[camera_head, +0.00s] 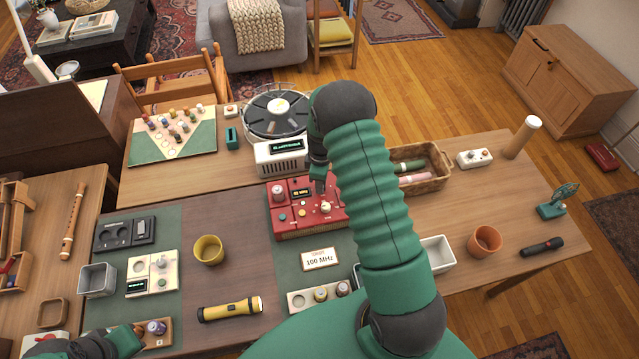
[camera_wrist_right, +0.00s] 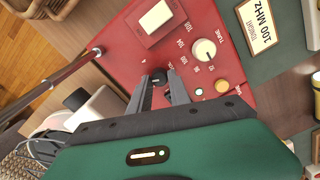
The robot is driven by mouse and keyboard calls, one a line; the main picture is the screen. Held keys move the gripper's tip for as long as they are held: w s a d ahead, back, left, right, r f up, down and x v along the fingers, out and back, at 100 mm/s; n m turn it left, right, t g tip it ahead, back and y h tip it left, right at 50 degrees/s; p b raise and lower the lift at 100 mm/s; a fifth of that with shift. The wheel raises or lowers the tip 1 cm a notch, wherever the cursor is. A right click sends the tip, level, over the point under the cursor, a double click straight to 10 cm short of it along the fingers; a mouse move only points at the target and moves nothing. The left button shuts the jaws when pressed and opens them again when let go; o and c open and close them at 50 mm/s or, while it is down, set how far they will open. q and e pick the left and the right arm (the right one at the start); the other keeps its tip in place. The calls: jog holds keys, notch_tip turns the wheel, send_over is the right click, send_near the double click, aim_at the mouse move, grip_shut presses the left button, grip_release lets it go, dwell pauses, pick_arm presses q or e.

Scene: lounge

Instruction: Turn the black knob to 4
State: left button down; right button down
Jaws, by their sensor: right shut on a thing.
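A red radio-like box (camera_head: 290,228) stands on the table in the head view; its red panel (camera_wrist_right: 115,50) fills much of the right wrist view. A small black knob (camera_wrist_right: 159,76) sits on this panel between the fingertips of my right gripper (camera_wrist_right: 160,82). My right gripper (camera_head: 318,180) reaches down to the box from above and is shut on the knob. The knob's pointer and any 4 mark cannot be read. My left gripper (camera_head: 125,340) is partly in view at the bottom left; its fingers are unclear.
A cream tuning knob (camera_wrist_right: 204,50) with numbers around it is close to the right gripper. A "100 MHz" card (camera_head: 320,258) lies in front of the box. A record-player-like device (camera_head: 275,152) stands behind it and a wicker basket (camera_head: 435,180) to its right.

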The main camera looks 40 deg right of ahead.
jog(key=m, duration=0.5)
jog(key=shift+s+d+m, duration=0.1)
jog(key=shift+d+m, duration=0.15)
jog(key=shift+m, duration=0.05)
jog(key=m, duration=0.3)
jog(key=shift+s+f+b, duration=0.1)
jog(key=shift+b, duration=0.2)
jog(key=shift+m, duration=0.5)
jog(key=shift+s+a, duration=0.1)
jog(key=c, duration=1.2)
grip_release()
